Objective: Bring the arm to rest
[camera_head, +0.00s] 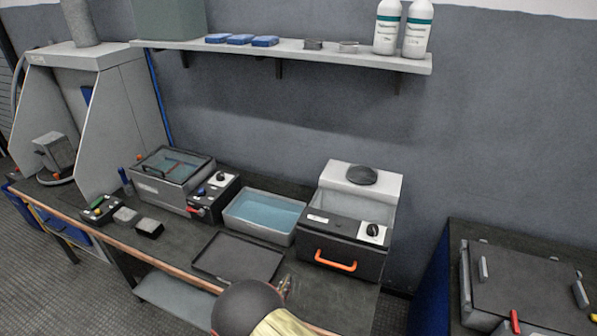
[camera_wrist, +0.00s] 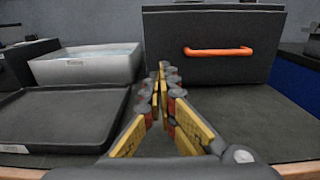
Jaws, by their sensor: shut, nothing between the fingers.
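My gripper (camera_wrist: 163,75) is shut and empty in the wrist view, its yellow and grey fingers meeting at the tips. It points toward the dark front of a box-shaped machine with an orange handle (camera_wrist: 218,51). The fingertips appear apart from that machine. In the head view my gripper (camera_head: 284,288) shows only in part at the bottom, mostly hidden behind my own arm. It is above the bench front, just right of a dark flat tray (camera_head: 238,258). The tray also shows at the left of the wrist view (camera_wrist: 60,118).
A basin of blue liquid (camera_head: 263,214) stands behind the tray, left of the orange-handled machine (camera_head: 345,225). A lidded bath (camera_head: 172,178) and control boxes stand further left. A wall shelf (camera_head: 300,54) holds two bottles. A separate dark unit (camera_head: 520,285) stands right.

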